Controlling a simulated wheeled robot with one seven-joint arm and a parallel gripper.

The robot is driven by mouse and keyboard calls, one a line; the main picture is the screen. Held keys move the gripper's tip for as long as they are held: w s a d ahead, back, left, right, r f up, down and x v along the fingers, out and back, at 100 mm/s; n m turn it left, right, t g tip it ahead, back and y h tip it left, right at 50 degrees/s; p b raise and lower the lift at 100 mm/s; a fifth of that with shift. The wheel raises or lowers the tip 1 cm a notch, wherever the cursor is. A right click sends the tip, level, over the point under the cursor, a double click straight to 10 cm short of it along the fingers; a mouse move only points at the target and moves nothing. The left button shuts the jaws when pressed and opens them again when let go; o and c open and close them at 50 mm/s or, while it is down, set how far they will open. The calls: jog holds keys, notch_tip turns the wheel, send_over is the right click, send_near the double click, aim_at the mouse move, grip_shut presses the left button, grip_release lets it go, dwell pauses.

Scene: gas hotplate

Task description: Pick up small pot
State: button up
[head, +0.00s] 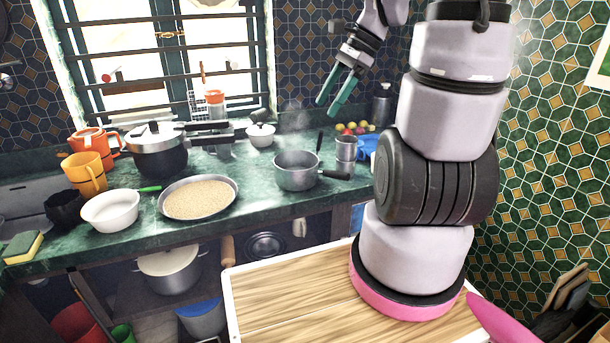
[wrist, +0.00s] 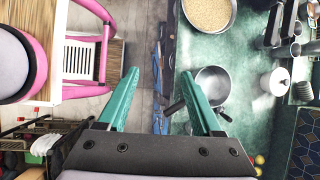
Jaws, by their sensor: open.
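The small pot (head: 292,180) is a grey metal pot with a dark handle pointing right, standing upright on the green counter in the head view. In the wrist view the pot (wrist: 212,82) shows from above, partly behind the right finger. Its dark handle (wrist: 174,107) reaches left into the space between the fingers in that picture. My gripper (head: 328,107) has teal fingers spread apart, empty, raised well above the counter. In the wrist view my gripper (wrist: 160,73) points down, with nothing between its fingers at their height.
A pan of grain (head: 200,197), a white bowl (head: 110,212) and a pressure cooker (head: 158,160) stand left of the pot. A metal cup (head: 346,149) stands close on its right. A wooden-topped table (head: 300,285) is in front of the counter.

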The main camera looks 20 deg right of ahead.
jog(key=w+d+f+m+t+y, duration=0.1)
jog(key=w+d+f+m+y, duration=0.2)
jog(key=f+m, duration=0.4)
jog(key=w+d+f+m+y, duration=0.1)
jog(key=d+f+m+y, duration=0.2)
jog(key=d+f+m, duration=0.3)
jog(key=m+t+y, duration=0.1)
jog(key=m+t, duration=0.7)
jog(key=m, duration=0.8)
send_near(329, 175)
jog(key=x, duration=0.8)
jog(key=shift+w+a, duration=0.15)
jog(key=shift+a, duration=0.1)
grip_shut()
